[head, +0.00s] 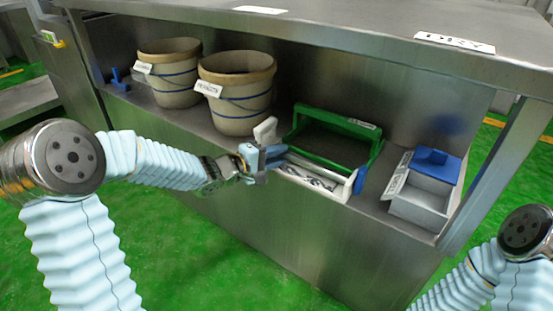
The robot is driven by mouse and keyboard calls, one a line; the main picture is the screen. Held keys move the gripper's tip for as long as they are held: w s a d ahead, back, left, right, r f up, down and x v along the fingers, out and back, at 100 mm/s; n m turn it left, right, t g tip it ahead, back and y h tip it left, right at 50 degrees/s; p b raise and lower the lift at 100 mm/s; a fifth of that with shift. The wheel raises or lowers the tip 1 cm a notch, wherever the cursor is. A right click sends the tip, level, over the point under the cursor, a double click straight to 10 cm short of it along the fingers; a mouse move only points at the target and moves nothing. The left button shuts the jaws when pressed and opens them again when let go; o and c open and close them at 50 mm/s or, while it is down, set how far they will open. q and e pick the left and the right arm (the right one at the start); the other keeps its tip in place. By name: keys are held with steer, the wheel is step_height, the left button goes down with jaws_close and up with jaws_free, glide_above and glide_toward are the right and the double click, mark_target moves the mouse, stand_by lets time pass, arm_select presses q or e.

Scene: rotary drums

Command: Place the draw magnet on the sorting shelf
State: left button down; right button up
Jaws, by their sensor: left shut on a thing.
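My left gripper (262,160) is in front of the steel shelf, between the larger bucket and the green-handled tray. It is shut on a pale, whitish piece (265,130) that stands up above the jaws. I take this piece for the draw magnet; its lower part is hidden by the fingers. The steel shelf (376,188) under the bench top, apparently the sorting shelf, runs behind the gripper. I cannot tell whether the held piece touches the shelf. My right gripper is out of view; only part of my right arm shows at the lower right.
Two labelled buckets (170,77) (240,100) stand on the shelf at the left. The bench top (340,25) overhangs everything.

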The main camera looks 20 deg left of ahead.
arm_select(q)
steer(key=c, duration=0.9)
jaws_free()
